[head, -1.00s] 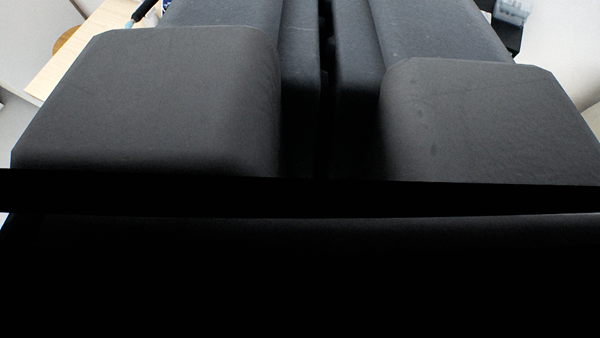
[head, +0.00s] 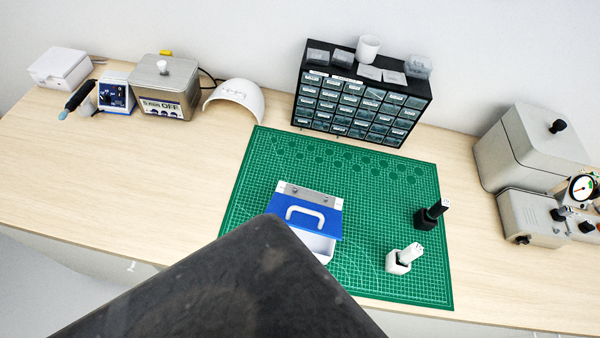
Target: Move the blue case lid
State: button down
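The blue case lid (head: 281,228) has a white handle on top and belongs to a small white case (head: 320,247) on the green mat. A pale strip with two small fittings (head: 307,193) runs along its far edge. Part of the white case shows below the lid's near edge; the dark block in front hides the case's near left part. I cannot tell how far the lid is open. A large dark grey block, part of my arm or gripper (head: 230,285), fills the lower middle. No fingertips show, so I cannot see whether my gripper is open or shut.
A black bottle (head: 424,219) and a white bottle (head: 398,262) stand right of the case on the green mat (head: 385,180). A drawer cabinet (head: 365,85) stands behind. Grey equipment (head: 530,150) is at right; an ultrasonic bath (head: 165,85) is at left.

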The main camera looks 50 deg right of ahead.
aim_at(308, 207)
jog(key=z, duration=0.05)
jog(key=k, duration=1.45)
jog(key=z, duration=0.85)
jog(key=i, duration=1.05)
jog(key=u, duration=0.05)
